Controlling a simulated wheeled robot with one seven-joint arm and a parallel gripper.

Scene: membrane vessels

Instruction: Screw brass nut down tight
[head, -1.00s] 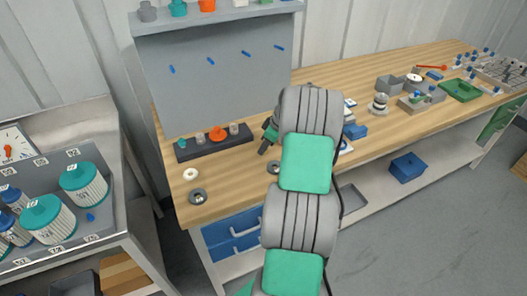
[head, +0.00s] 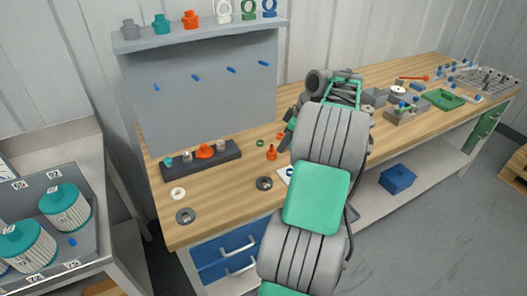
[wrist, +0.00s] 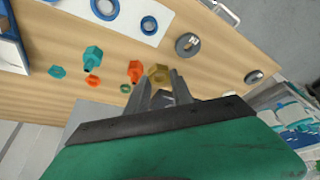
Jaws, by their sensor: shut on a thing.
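In the wrist view the brass nut (wrist: 158,73) sits at the tips of my gripper (wrist: 162,92). The two grey fingers are shut on it, and the bench lies beyond. Whether the nut touches anything else cannot be told. In the head view my arm hides the nut and most of the gripper.
An orange fitting (wrist: 136,70) and a teal fitting (wrist: 92,57) are close by in the wrist view. A white sheet with rings (wrist: 125,15) and a dark ring (wrist: 187,45) lie on the bench. A dark rack (head: 200,160) stands at the left, before a grey panel (head: 200,100).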

